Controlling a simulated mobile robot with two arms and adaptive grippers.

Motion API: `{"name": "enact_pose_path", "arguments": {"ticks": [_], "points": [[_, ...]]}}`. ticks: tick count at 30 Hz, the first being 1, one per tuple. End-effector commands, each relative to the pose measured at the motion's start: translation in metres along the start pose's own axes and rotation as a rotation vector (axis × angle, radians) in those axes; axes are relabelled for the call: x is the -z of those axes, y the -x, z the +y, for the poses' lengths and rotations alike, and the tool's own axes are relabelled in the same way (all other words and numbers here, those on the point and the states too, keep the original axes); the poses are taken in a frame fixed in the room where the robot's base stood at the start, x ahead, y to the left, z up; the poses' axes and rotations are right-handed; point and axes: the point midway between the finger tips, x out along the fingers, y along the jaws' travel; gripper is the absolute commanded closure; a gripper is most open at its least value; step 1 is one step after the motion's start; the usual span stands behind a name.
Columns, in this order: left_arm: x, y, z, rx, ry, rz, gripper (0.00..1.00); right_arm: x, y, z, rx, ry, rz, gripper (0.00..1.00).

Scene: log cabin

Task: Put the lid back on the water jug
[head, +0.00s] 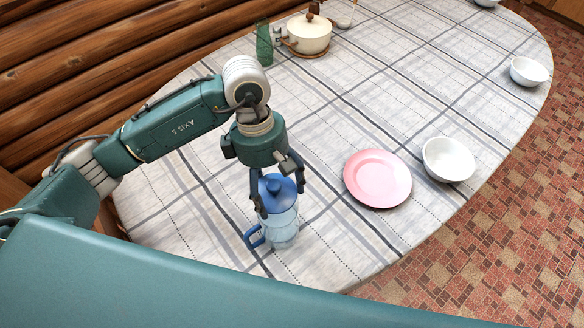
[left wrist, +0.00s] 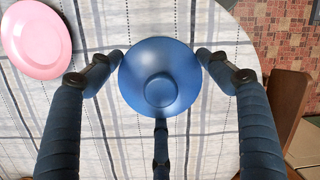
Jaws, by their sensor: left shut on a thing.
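The clear, bluish water jug (head: 284,232) stands upright near the table's front edge in the head view, its blue handle to the left. The round blue lid (head: 277,188) with a knob is over the jug's mouth. I cannot tell whether it is seated or slightly above the rim. My left gripper (head: 281,200) points down and is shut on the lid, fingers around its edge. In the left wrist view the lid (left wrist: 160,75) fills the space between the fingers and hides the jug. My right gripper is not in view.
A pink plate (head: 378,179) and a white bowl (head: 448,159) lie to the right of the jug. A cream pot (head: 309,36) and a green vase (head: 264,44) stand far back. The checked tablecloth (head: 330,110) is clear between them.

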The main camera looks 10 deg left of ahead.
Motion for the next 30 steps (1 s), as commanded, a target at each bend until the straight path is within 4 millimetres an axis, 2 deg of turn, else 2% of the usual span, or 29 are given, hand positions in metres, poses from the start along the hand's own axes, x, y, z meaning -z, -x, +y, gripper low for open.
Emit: {"name": "enact_pose_path", "arguments": {"ticks": [6,11,19,23,28,30], "points": [[-0.001,-0.005,0.0,0.0,0.027,-0.01,0.4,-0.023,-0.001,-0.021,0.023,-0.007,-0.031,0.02],[0.001,-0.017,0.001,0.002,0.026,-0.01,0.4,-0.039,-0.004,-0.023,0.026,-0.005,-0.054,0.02],[0.006,-0.043,0.004,0.001,0.025,-0.01,0.4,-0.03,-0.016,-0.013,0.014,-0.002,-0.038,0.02],[0.008,-0.056,0.006,-0.001,0.024,-0.009,0.4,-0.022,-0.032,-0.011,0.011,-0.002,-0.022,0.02],[0.009,-0.064,0.006,0.002,0.023,-0.011,0.5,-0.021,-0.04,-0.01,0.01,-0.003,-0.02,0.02],[0.008,-0.065,0.006,0.005,0.022,-0.012,0.57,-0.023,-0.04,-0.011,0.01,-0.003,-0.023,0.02]]}}
